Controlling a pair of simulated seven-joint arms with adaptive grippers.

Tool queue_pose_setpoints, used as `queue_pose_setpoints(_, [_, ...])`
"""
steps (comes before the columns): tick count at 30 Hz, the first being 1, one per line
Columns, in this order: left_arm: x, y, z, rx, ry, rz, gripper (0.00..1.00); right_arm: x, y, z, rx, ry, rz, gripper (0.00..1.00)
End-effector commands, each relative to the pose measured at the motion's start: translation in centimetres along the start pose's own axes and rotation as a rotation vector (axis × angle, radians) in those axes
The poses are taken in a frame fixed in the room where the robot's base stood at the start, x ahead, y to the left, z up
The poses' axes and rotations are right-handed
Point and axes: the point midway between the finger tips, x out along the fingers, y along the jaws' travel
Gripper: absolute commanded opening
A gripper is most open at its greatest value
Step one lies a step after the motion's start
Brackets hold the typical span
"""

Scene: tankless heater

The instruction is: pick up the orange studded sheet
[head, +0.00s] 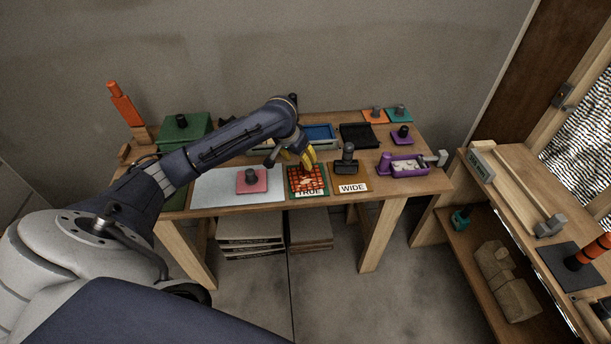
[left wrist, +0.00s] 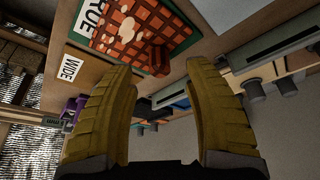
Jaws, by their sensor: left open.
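The orange studded sheet (head: 307,181) lies on a dark green board on the workbench, above a label reading TRUE. My left gripper (head: 306,160) has yellow fingers and is over the far part of the sheet in the head view. In the left wrist view its two fingers (left wrist: 160,95) are wide apart with nothing between them. Whether a fingertip touches the knob I cannot tell. My right gripper is not in view.
A pink plate with a knob (head: 252,181) sits left on a pale sheet (head: 210,187). A black-handled tool (head: 346,160) stands right, near the WIDE label (head: 353,188). A green box (head: 185,131) stands at the back left.

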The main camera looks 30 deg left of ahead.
Motion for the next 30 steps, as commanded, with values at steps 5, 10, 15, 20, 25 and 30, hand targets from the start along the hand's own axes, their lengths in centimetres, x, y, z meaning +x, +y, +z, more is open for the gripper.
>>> queue_pose_setpoints(5, [1.4, 0.1, 0.1, -0.002, -0.003, 0.002, 0.52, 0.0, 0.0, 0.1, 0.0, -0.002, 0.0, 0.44])
queue_pose_setpoints(10, [3.5, 0.2, 0.0, -0.002, -0.002, 0.001, 0.52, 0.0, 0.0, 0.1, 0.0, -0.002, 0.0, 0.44])
queue_pose_setpoints(15, [4.9, 0.1, 0.0, -0.001, -0.002, -0.001, 0.52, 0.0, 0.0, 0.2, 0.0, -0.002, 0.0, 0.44])
queue_pose_setpoints(20, [5.3, 0.1, 0.0, -0.001, 0.0, 0.0, 0.52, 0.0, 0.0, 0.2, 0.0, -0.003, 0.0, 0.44])
queue_pose_setpoints(25, [5.3, 0.1, 0.0, -0.001, 0.0, 0.0, 0.52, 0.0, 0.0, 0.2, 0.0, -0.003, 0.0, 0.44])
queue_pose_setpoints(30, [5.3, 0.1, 0.0, 0.0, 0.0, 0.0, 0.36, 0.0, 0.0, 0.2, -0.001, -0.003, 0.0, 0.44])
